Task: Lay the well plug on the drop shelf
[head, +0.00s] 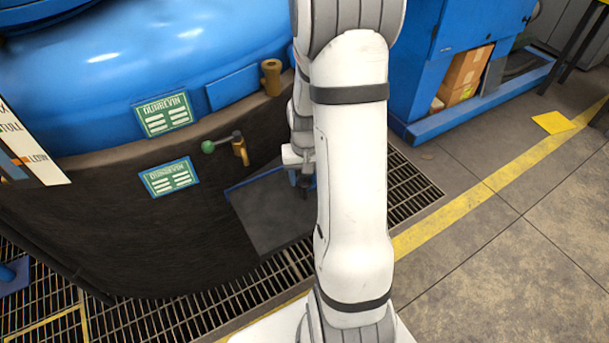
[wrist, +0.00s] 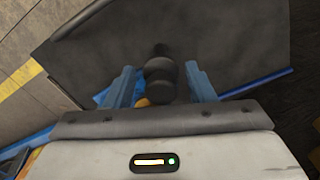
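The drop shelf is a dark grey plate (head: 262,212) with a blue edge, low on the furnace side. It also fills the upper part of the wrist view (wrist: 235,45). A dark, stepped, knobbed piece, apparently the well plug (wrist: 160,72), shows in the wrist view against the shelf. My gripper (wrist: 161,84) has its two blue fingers spread either side of it, with gaps visible. I cannot tell whether the plug rests on the shelf. In the head view my gripper (head: 303,183) is over the shelf's right end, mostly hidden behind my arm.
A brass valve with a green knob (head: 240,150) sticks out above the shelf. A brown peg (head: 271,77) stands higher on the blue furnace (head: 150,60). Floor grating (head: 410,185) runs below.

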